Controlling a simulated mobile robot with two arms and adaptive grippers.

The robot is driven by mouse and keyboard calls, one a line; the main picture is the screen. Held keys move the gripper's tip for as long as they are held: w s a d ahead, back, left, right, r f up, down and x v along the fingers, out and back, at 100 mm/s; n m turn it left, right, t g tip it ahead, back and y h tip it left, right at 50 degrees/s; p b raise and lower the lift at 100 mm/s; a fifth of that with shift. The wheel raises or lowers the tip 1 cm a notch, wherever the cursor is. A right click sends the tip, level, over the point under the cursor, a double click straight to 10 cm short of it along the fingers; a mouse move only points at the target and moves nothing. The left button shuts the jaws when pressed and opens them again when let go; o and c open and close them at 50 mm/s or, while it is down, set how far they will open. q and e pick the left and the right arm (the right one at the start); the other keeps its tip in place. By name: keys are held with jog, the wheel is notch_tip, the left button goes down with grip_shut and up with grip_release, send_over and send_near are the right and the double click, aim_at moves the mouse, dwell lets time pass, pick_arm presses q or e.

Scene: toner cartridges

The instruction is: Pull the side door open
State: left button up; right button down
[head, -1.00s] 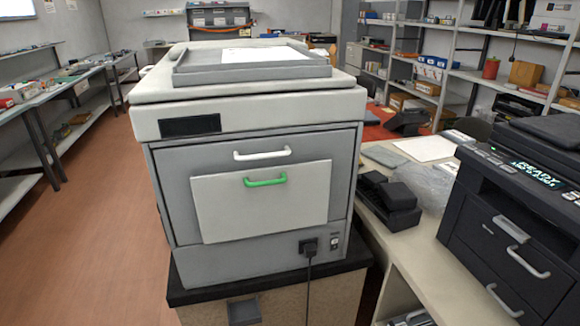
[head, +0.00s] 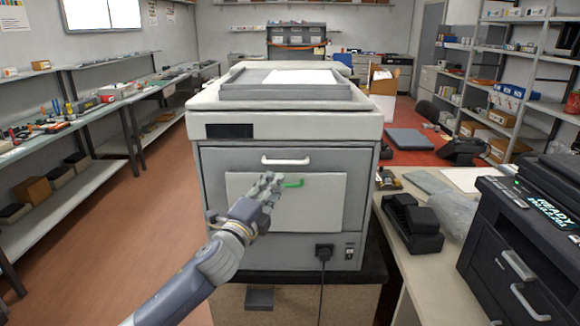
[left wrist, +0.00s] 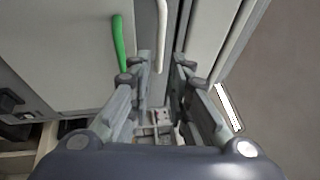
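A big grey and white copier (head: 290,125) stands with a grey door facing me, and that door has a white handle (head: 286,161) near its top. A lighter, smaller panel (head: 318,215) with a green handle (head: 292,184) sits on it. Both panels look closed. My left gripper (head: 270,182) is in front of the panel, just left of the green handle and partly over it. In the left wrist view my left gripper (left wrist: 162,62) has its fingers apart, with the white handle (left wrist: 162,35) showing between them and the green handle (left wrist: 119,43) to the left. My right gripper is not in view.
A black cord (head: 322,290) hangs from a plug low on the copier. A desk (head: 410,275) with a black printer (head: 525,235) stands close on the right. Shelves (head: 75,195) line the left wall. The floor (head: 140,240) at left is open.

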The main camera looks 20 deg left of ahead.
aim_at(287, 166)
pick_arm(q)
jog(key=p+x, duration=0.1)
jog(key=x, duration=0.8)
jog(key=shift+w+d, duration=0.1)
jog(key=shift+w, duration=0.05)
grip_shut()
